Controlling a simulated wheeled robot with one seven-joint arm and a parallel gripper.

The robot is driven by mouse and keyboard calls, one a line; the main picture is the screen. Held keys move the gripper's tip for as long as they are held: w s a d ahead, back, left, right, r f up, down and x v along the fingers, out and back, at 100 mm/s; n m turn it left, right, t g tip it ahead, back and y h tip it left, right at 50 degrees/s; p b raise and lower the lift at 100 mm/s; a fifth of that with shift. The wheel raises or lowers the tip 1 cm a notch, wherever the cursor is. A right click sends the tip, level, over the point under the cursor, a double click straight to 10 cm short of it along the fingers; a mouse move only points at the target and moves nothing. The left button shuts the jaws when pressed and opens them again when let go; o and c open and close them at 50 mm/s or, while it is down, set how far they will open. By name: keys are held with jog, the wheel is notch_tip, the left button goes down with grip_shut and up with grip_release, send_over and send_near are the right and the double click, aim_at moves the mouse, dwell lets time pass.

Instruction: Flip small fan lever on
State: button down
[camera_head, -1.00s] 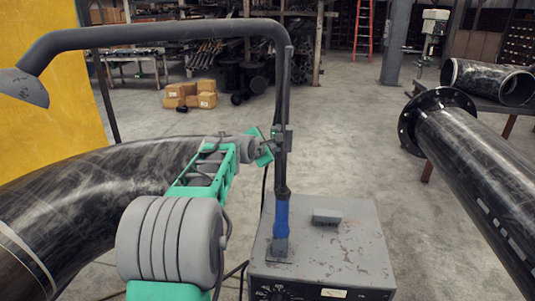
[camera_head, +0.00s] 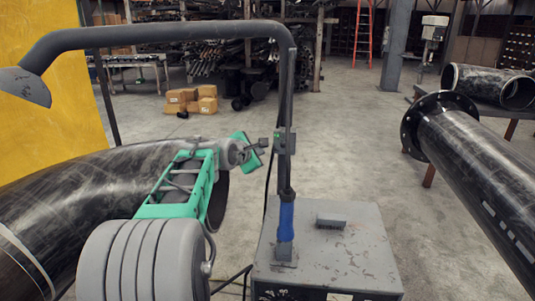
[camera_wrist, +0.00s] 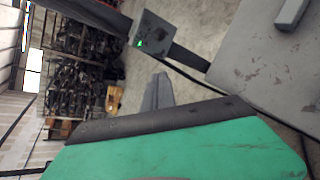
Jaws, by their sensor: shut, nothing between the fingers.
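A small grey switch box (camera_head: 286,143) is fixed to the upright dark pole above its blue sleeve. A small green light shows on the box; in the wrist view the box (camera_wrist: 153,34) and its lit green spot are at the upper middle. The lever itself is too small to make out. My gripper (camera_head: 262,143) is just left of the box, at about its height, with a small gap between them in the head view. The gripper is shut and empty; its grey tip (camera_wrist: 158,92) points towards the box's side in the wrist view, below it in the picture.
The pole rises from a grey machine cabinet (camera_head: 345,255) and bends into a long duct arm (camera_head: 150,35) reaching left overhead. A large black curved pipe (camera_head: 70,195) lies left behind my arm. A flanged pipe (camera_head: 470,155) is at right. Open floor lies behind the pole.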

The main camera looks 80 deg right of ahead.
jog(key=v, duration=0.6)
jog(key=shift+b, duration=0.4)
